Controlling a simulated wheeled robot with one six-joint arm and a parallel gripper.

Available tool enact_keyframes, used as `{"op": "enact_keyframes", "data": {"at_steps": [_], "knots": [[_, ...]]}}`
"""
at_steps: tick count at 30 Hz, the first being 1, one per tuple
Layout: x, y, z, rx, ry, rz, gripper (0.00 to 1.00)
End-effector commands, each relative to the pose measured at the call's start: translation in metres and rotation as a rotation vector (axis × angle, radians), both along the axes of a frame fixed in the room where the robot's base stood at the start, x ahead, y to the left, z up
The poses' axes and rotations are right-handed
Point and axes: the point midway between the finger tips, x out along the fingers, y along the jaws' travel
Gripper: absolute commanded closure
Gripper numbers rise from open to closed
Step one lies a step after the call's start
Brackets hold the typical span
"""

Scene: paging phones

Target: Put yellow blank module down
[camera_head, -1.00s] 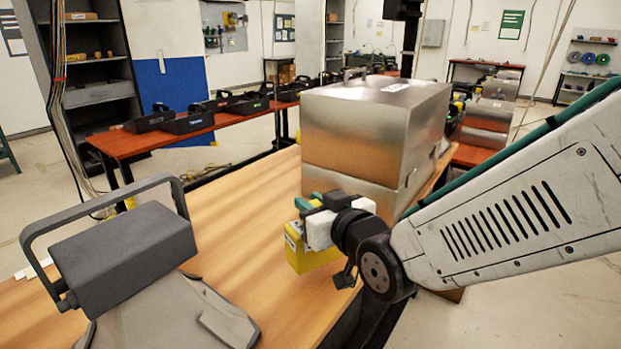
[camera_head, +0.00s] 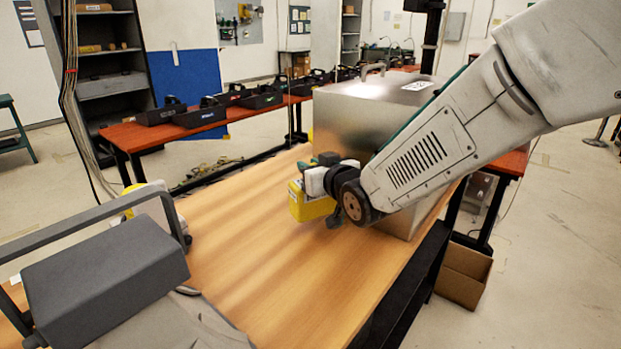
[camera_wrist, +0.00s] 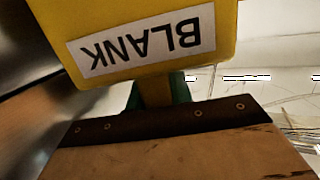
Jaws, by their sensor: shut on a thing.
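The yellow blank module (camera_head: 312,207) is held at the end of my arm, above the wooden workbench in the head view. My gripper (camera_head: 318,180) is shut on it; its green fingers show at the module's upper part. In the wrist view the yellow module (camera_wrist: 110,20) fills the top of the picture, with a white label reading BLANK upside down. A green finger (camera_wrist: 180,88) shows just below it. Whether the module's underside touches the bench cannot be told.
The wooden bench (camera_head: 240,240) is clear left of the module. A large metal box (camera_head: 350,115) stands close behind it. A grey device with a handle (camera_head: 100,270) is at the front left. Black trays (camera_head: 200,115) line a red table behind. A cardboard box (camera_head: 465,275) is on the floor at right.

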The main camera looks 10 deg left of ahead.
Motion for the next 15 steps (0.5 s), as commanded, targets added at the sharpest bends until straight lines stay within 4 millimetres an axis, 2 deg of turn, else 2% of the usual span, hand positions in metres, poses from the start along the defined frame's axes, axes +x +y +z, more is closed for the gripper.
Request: {"op": "enact_keyframes", "data": {"at_steps": [6,12,15], "knots": [[0.015,0.005,-0.002,0.001,0.0,-0.001,1.0],[0.014,0.005,-0.033,0.0,0.002,0.001,1.0],[0.013,0.005,-0.037,0.0,0.0,0.001,1.0]]}}
